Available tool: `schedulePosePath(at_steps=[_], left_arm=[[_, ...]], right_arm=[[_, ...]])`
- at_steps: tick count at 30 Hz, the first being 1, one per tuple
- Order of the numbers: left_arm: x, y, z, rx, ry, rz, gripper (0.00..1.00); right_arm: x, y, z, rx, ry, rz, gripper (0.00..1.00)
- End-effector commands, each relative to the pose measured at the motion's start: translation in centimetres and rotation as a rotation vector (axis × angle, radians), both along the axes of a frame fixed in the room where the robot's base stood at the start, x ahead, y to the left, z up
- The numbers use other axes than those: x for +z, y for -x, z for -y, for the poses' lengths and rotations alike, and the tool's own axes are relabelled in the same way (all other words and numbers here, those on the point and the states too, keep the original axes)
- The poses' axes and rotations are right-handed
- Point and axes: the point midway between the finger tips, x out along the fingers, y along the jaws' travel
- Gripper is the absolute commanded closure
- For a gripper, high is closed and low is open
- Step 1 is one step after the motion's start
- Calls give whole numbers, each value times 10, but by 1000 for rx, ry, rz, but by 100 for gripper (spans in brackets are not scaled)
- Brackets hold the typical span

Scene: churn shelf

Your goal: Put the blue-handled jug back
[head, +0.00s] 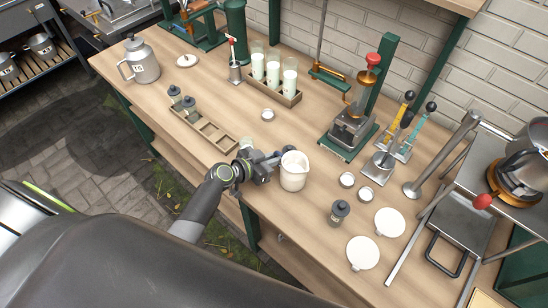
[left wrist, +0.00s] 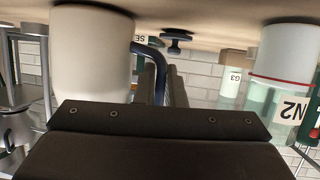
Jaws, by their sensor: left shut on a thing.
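The jug (head: 293,172) is a cream-white vessel with a spout, upright near the front edge of the counter in the head view. My left gripper (head: 272,160) reaches it from the left and is shut on its handle. In the left wrist view the jug's pale body (left wrist: 92,60) fills the upper left, and its dark blue handle (left wrist: 158,62) lies between my fingers. I cannot tell whether the jug's base touches the counter. My right gripper is not in view.
Left of the jug is a wooden compartment tray (head: 222,142) with small dark bottles at its far end. A press (head: 352,128) stands behind right. Small white dishes (head: 347,180), a dark jar (head: 339,211) and white discs (head: 390,222) lie to the right. Counter (head: 260,135) behind the gripper is mostly clear.

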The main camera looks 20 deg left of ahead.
Motion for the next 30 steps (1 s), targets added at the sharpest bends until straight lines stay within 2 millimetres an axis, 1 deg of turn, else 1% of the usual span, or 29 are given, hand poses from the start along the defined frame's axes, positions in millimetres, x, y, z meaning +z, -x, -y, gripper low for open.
schedulePosePath(at_steps=[2, 3, 8, 16, 20, 21, 23, 30], left_arm=[[-2, -1, 0, 0, 1, 2, 100], [-3, 0, 0, 0, -1, 0, 89], [-2, 0, 0, 0, 0, -1, 69], [-2, 0, 0, 0, 0, -1, 69], [3, 0, 0, 0, 0, -1, 69], [1, 3, -2, 1, -2, 0, 69], [2, 9, -6, 0, -4, 0, 69], [15, 39, -23, -1, -5, 0, 69]], right_arm=[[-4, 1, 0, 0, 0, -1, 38], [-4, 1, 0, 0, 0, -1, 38], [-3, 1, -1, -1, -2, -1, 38], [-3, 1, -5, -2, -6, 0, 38], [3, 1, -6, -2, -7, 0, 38], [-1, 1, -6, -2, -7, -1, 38], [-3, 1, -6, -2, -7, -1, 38], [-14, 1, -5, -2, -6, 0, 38]])
